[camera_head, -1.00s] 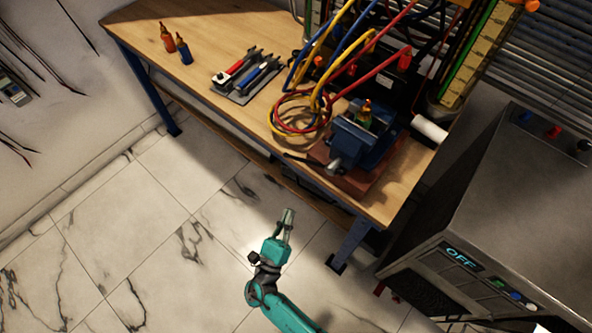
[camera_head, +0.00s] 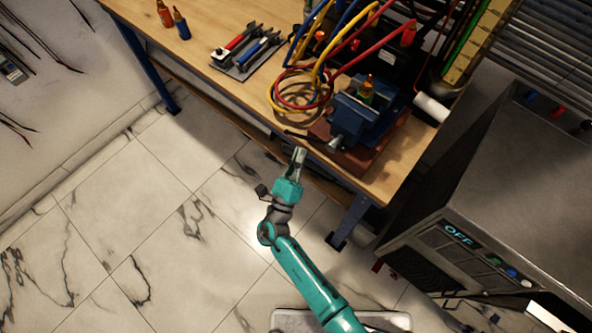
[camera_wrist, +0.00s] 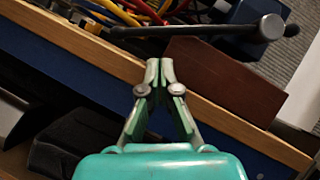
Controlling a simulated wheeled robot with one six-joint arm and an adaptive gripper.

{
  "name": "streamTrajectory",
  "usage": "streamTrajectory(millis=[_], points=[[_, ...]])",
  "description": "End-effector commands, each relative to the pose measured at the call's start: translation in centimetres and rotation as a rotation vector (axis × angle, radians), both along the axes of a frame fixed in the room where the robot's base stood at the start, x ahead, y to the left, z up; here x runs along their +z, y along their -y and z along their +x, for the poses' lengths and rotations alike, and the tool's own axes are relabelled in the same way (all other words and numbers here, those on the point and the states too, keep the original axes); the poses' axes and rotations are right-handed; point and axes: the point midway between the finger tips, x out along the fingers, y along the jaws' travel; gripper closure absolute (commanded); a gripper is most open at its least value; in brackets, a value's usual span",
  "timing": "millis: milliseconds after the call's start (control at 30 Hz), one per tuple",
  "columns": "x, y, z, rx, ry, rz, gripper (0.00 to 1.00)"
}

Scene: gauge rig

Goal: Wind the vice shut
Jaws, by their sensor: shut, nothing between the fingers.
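The blue vice (camera_head: 372,118) stands near the front edge of the bench, with a small brass-coloured piece (camera_head: 368,86) upright at its jaws. I cannot tell the gap between the jaws. Its dark handle bar (camera_head: 300,136) sticks out to the left of the screw end. In the wrist view the handle bar (camera_wrist: 190,32) runs across the top, through the round screw head (camera_wrist: 270,27). My gripper (camera_head: 299,153) is shut and empty, just short of the bench's front edge and the bar. In the wrist view my gripper (camera_wrist: 159,66) points at the wooden edge, apart from the bar.
A red-brown base plate (camera_head: 345,152) lies under the vice. Coiled hoses (camera_head: 300,92) lie left of it. A grey machine marked OFF (camera_head: 480,210) stands at the right.

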Motion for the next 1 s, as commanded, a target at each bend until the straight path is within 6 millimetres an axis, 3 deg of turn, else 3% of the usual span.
streamTrajectory(millis=[233, 1000], points=[[1.9, -0.6, 1.0, 0.000, 0.000, 0.001, 1.00], [2.6, -1.1, 1.4, 0.000, 0.033, 0.043, 1.00]])
